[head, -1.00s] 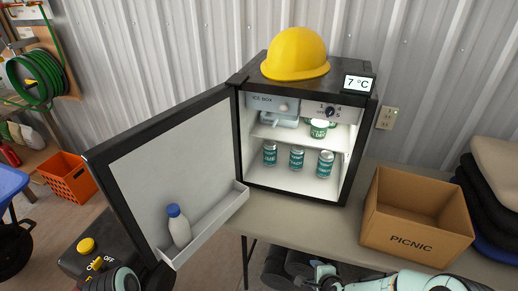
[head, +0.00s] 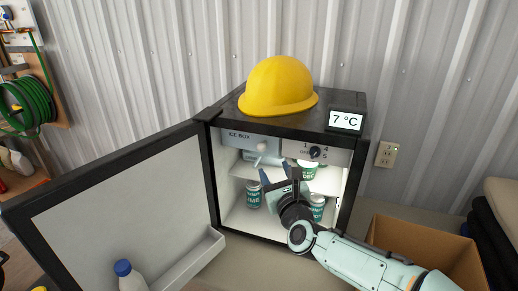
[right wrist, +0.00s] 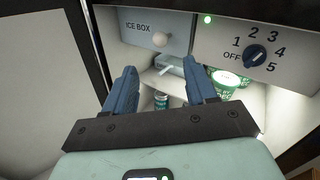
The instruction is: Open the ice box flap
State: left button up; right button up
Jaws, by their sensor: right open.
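The ice box flap (head: 240,138) is a grey panel marked ICE BOX at the top left inside a small open fridge (head: 340,190). It looks shut. Its round pale knob (head: 261,147) sits at its lower right; in the right wrist view the flap (right wrist: 140,18) and knob (right wrist: 159,39) show above the fingers. My right gripper (head: 275,173) is open and empty in front of the fridge opening, below the knob. In the right wrist view its blue fingers (right wrist: 158,66) point at the fridge, with the knob just beyond and between them. My left gripper is out of view.
The fridge door (head: 130,195) stands wide open at left, with a white bottle (head: 128,275) in its shelf. A dial panel (head: 330,155) adjoins the flap at right. Cans and tubs (right wrist: 225,80) stand inside. A yellow helmet (head: 280,88) is on top; a cardboard box (head: 420,245) is at right.

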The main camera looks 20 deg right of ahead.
aim_at(263, 150)
jog(key=w+p, duration=0.4)
jog(key=w, duration=0.8)
jog(key=shift+w, duration=0.2)
jog(key=shift+f, duration=0.1)
grip_shut()
